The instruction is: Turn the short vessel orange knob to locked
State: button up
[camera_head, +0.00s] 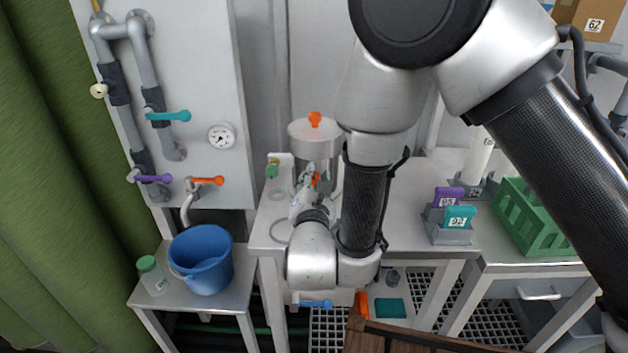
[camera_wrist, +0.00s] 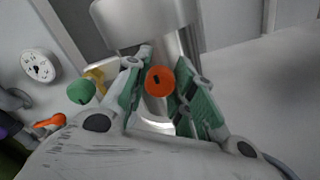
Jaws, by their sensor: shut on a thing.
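The short vessel is a silvery cylinder (camera_head: 315,136) on the bench, with an orange piece on its lid. The round orange knob (camera_wrist: 160,81) faces the wrist camera and has a short dark mark, nearly upright. A bit of this knob shows in the head view (camera_head: 316,178). My gripper (camera_wrist: 160,88) is shut on the knob, with one green-padded finger on each side. In the head view my gripper (camera_head: 309,186) is partly hidden by my arm.
A green knob (camera_wrist: 81,91) on a pale fitting sits just left of my fingers. A blue bucket (camera_head: 203,258) and a green-capped jar (camera_head: 152,275) stand on the lower stand at left. A grey holder with purple and teal tags (camera_head: 450,232) and a green rack (camera_head: 528,222) are at right.

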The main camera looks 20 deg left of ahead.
jog(key=o, duration=1.1)
jog(key=shift+c, duration=0.2)
jog(key=v, duration=1.2)
jog(key=shift+r, duration=0.1)
